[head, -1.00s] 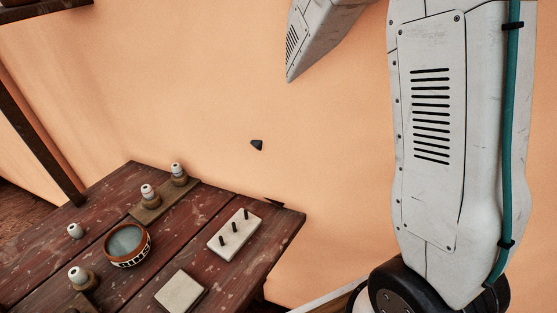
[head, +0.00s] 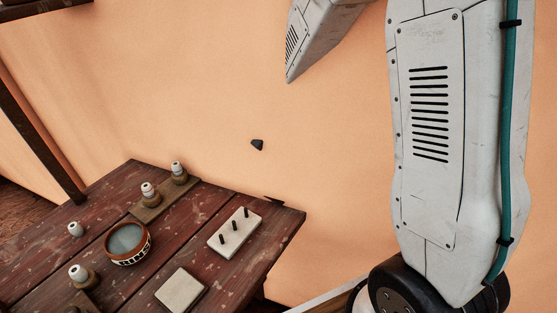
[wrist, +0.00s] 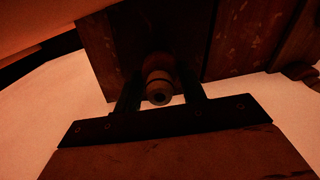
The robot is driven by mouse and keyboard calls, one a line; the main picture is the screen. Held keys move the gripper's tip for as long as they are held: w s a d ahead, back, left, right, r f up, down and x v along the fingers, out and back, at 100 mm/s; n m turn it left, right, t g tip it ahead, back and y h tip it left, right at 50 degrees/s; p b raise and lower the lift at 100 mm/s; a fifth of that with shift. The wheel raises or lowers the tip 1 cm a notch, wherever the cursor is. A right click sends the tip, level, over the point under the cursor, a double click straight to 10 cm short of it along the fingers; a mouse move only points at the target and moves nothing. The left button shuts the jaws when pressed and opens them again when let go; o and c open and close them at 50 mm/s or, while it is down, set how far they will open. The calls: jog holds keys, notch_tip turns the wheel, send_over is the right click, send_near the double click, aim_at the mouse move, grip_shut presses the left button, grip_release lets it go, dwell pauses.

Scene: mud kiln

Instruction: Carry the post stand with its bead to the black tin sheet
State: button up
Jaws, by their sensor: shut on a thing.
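In the wrist view, my gripper (wrist: 160,82) is shut, one dark finger on each side of a held piece. A small round bead (wrist: 158,87) with a dark hole shows between the fingers. I take the held piece as the post stand with its bead; the stand itself is hidden or too dark to make out. A dark flat surface (wrist: 100,50) lies beyond the fingers; I cannot tell whether it is the black tin sheet. In the head view, my gripper is out of sight and no black tin sheet can be made out.
In the head view, a worn wooden table (head: 95,238) bears several white beads on brown stands, a patterned bowl (head: 127,258), a pale block with three dark pegs (head: 247,229) and a pale tile (head: 180,290). An orange wall (head: 200,80) rises behind it.

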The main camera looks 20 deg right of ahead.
jog(key=shift+f, duration=0.8)
dwell(0.7)
jog(key=o, duration=1.5)
jog(key=shift+w, duration=0.1)
